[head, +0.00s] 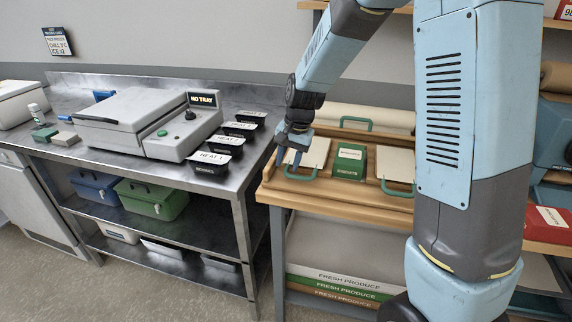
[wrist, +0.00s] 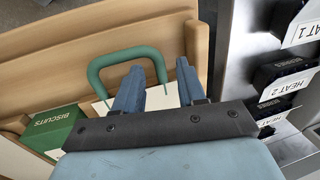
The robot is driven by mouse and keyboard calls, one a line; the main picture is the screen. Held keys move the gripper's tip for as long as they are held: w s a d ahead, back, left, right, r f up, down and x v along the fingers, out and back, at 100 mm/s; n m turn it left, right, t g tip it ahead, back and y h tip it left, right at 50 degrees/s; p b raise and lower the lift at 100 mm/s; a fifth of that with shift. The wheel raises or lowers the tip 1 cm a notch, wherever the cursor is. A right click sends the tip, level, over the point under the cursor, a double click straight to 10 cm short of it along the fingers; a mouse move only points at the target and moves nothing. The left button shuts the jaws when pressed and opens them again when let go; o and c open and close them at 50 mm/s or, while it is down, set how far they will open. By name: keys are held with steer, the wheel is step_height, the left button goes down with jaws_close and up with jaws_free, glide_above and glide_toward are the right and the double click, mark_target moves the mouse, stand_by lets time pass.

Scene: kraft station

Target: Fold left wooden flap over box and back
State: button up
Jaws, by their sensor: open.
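A green box labelled BISCUITS (head: 348,162) lies in the middle of the wooden station; it also shows in the wrist view (wrist: 57,132). Left of it is a pale flap panel (head: 317,151) with a green handle (head: 302,176) at its front. The handle is large in the wrist view (wrist: 118,54). My gripper (head: 292,162) is at this left handle with its jaws open. In the wrist view, one side of the handle shows in the gap between the fingers (wrist: 158,68); whether they touch it, I cannot tell. My gripper hides part of the left flap.
A right pale panel (head: 394,160) and a back panel (head: 372,116) also have green handles. A steel table (head: 240,178) on the left holds a grey machine (head: 150,122) and several black labelled trays (head: 210,163). My arm covers the right part of the head view.

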steer(key=shift+a+f, duration=0.15)
steer(key=shift+f, duration=0.65)
steer(key=c, duration=0.7)
jaws_close()
steer(key=shift+w+a+r, duration=0.1)
